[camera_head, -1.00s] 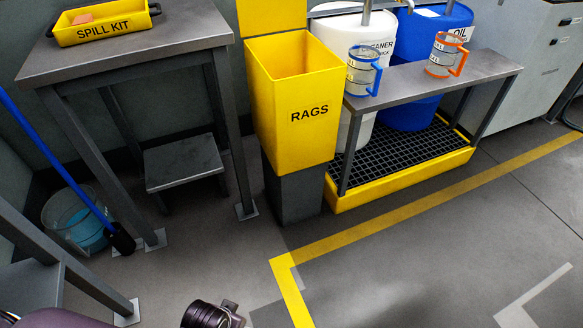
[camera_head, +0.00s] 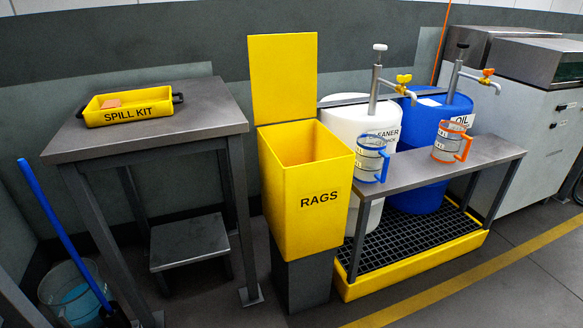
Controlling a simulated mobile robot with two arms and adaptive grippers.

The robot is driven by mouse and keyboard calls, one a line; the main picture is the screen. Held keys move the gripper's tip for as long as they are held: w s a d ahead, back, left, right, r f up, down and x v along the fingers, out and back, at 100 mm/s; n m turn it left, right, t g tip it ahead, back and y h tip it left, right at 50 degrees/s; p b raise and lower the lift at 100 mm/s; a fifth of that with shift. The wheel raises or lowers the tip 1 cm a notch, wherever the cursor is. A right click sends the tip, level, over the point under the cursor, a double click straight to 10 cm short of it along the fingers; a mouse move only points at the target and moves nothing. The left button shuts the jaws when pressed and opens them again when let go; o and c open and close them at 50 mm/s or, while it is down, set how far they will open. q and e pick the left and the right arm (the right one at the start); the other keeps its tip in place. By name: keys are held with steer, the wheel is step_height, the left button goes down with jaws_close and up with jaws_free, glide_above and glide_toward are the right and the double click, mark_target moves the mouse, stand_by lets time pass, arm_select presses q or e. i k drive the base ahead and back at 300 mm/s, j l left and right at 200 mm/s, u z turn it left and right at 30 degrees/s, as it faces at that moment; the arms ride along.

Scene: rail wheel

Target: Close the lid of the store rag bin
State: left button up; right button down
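The yellow rag bin (camera_head: 301,212), marked RAGS, stands on a dark grey pedestal (camera_head: 302,279) in the middle of the view. Its yellow lid (camera_head: 284,77) stands open, upright at the back edge, and the bin's opening faces up. The inside looks empty as far as I can see. Neither of my grippers shows in the view now.
To the right, a bench (camera_head: 440,168) carries two measuring jugs before a white drum (camera_head: 345,128) and a blue drum (camera_head: 428,120).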

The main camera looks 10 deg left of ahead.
mark_target(283, 67)
steer(key=i+j, duration=0.2)
steer(key=i, duration=0.2)
steer(key=i+j, duration=0.2)
steer(key=i, duration=0.25)
